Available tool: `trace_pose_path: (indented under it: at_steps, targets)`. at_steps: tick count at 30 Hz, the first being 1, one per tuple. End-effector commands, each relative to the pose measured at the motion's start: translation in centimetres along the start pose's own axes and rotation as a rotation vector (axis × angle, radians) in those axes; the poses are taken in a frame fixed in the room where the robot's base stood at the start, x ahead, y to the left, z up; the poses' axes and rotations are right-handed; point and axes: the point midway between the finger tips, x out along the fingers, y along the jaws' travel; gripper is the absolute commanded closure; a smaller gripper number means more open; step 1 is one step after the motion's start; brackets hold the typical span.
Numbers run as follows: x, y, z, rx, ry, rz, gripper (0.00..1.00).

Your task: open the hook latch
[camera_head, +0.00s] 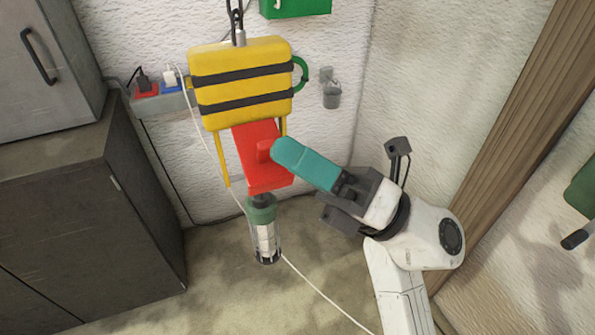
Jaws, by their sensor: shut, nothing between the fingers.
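A yellow block with two black bands (240,84) hangs from a chain against the white wall. A red latch piece (262,178) with a small raised red tab is below the block, between its yellow side bars. My gripper (284,150) has teal fingers and is shut and empty. Its tip is at the right side of the red tab; I cannot tell whether they touch. The fingers cover part of the red piece's right edge. I cannot make out a separate hook shape.
A lamp with a green cap and clear body (264,230) hangs under the red piece, with a white cord trailing away. A dark cabinet (90,210) stands at left. A power strip (160,102) and a grey fixture (331,92) are on the wall.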

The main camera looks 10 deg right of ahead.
Motion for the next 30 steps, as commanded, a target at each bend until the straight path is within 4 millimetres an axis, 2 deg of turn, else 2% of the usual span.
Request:
trace_pose_path:
  at_steps: [8,30]
  targets:
    - [1.4,1.1,1.4,-0.002,0.0,0.001,1.0]
    - [1.4,1.1,1.5,0.0,0.0,0.0,1.0]
